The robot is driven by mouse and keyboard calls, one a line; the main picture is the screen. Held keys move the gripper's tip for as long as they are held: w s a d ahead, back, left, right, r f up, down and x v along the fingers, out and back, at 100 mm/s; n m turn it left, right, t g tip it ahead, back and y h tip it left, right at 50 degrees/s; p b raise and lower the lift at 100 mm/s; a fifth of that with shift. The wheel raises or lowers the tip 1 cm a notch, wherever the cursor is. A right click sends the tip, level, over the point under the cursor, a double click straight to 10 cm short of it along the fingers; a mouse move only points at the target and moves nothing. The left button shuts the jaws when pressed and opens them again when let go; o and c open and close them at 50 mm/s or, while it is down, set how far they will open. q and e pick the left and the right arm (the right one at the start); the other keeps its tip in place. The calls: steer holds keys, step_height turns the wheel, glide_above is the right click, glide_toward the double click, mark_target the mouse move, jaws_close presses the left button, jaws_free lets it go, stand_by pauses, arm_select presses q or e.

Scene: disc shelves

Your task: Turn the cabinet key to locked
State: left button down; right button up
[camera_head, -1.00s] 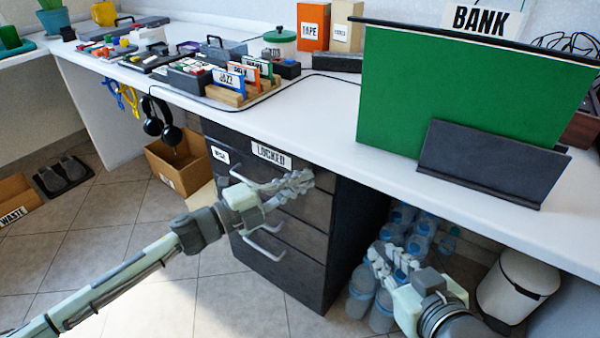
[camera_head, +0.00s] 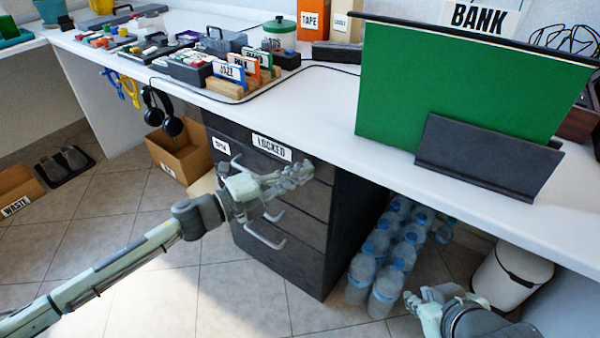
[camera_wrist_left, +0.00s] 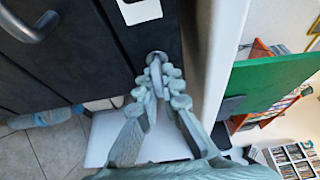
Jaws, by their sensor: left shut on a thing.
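The dark drawer cabinet (camera_head: 285,234) stands under the white desk. Its top drawer front carries a LOCKED label (camera_head: 271,148) and, to the left, a smaller white label (camera_head: 221,146) that is hard to read. My left gripper (camera_head: 298,174) is at the upper right of the cabinet front, right of and below the LOCKED label. In the left wrist view its fingertips (camera_wrist_left: 164,74) are closed around the grey metal key (camera_wrist_left: 156,60) at the lock. The key is hidden in the head view, and its angle is hard to tell. My right gripper (camera_head: 422,298) is low at the right, apart from the cabinet.
Drawer handles (camera_head: 265,238) stick out near my left wrist. Several water bottles (camera_head: 378,262) stand right of the cabinet, near my right gripper. A white bin (camera_head: 512,277) is further right. The desk edge overhangs the cabinet.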

arm_select(q)
steer(key=c, duration=1.7)
jaws_free()
steer(key=shift+a, duration=0.1)
steer(key=v, duration=1.1)
steer(key=shift+s+a, duration=0.2)
steer(key=shift+a, duration=0.15)
